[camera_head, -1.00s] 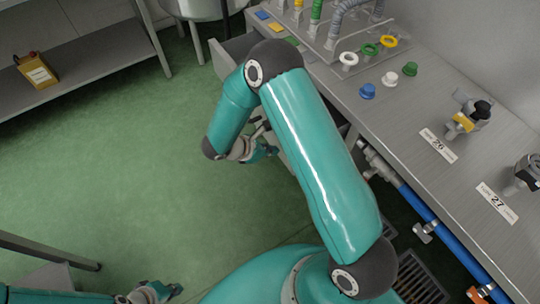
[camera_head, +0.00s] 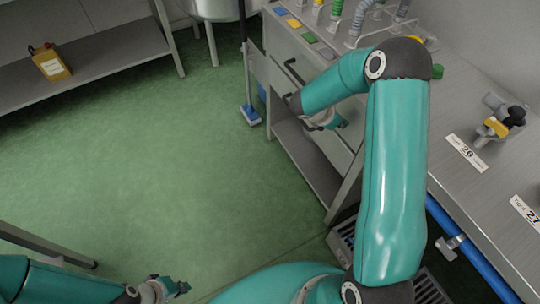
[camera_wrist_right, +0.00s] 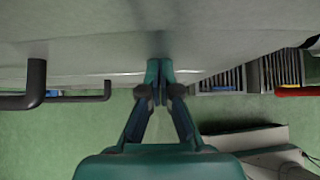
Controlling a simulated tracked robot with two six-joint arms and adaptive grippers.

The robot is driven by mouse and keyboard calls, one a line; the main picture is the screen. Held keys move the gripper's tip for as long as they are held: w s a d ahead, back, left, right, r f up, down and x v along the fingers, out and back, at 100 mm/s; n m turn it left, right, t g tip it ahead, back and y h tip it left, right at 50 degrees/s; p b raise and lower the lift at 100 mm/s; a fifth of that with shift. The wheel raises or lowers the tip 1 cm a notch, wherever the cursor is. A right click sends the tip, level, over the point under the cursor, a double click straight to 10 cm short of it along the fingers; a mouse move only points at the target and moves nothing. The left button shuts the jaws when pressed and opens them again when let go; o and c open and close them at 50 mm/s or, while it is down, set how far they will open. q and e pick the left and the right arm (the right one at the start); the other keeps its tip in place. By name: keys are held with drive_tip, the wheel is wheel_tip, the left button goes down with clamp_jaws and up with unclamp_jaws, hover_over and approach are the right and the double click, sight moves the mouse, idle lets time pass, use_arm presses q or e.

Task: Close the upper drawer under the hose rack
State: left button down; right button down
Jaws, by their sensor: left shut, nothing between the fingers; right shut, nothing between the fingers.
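The grey drawer unit (camera_head: 290,45) stands under the bench with the hose rack (camera_head: 385,28). Its upper drawer front looks about flush with the unit, and a dark bar handle (camera_head: 291,70) shows on it. In the right wrist view two dark handles, a nearer one (camera_wrist_right: 36,88) and a farther one (camera_wrist_right: 90,98), stick out from the grey front. My right gripper (camera_head: 340,122) is shut and empty at the drawer fronts; its tips (camera_wrist_right: 160,68) are at or very near the grey surface. My arm hides part of the unit. My left gripper (camera_head: 178,288) is shut and empty, low over the floor.
A lower shelf (camera_head: 305,165) lies beneath the drawers. A blue-footed pole (camera_head: 250,115) stands left of the unit. A shelf with a yellow container (camera_head: 50,63) is at the far left. The green floor (camera_head: 160,170) between is clear.

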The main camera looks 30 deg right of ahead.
drive_tip(key=shift+d+r, duration=0.15)
drive_tip(key=shift+d, duration=0.25)
drive_tip(key=shift+r, duration=0.1)
drive_tip(key=a+r, duration=0.7)
drive_tip(key=a, duration=0.5)
drive_tip(key=s+a+f+m+y+p, duration=0.1)
drive_tip(key=s+a+f+m+y, duration=0.3)
drive_tip(key=a, duration=0.5)
drive_tip(key=s+a+f+m+y+p, duration=0.2)
drive_tip(key=s+a+f+m+y, duration=0.2)
drive_tip(key=a+f+m, duration=0.4)
drive_tip(key=s+a+f+m+t+y+p, duration=0.1)
drive_tip(key=s+a+f+m+y, duration=0.4)
drive_tip(key=a, duration=0.5)
drive_tip(key=shift+a+f+m+p, duration=0.15)
drive_tip(key=shift+f+m+p, duration=0.3)
drive_tip(key=shift+m, duration=0.75)
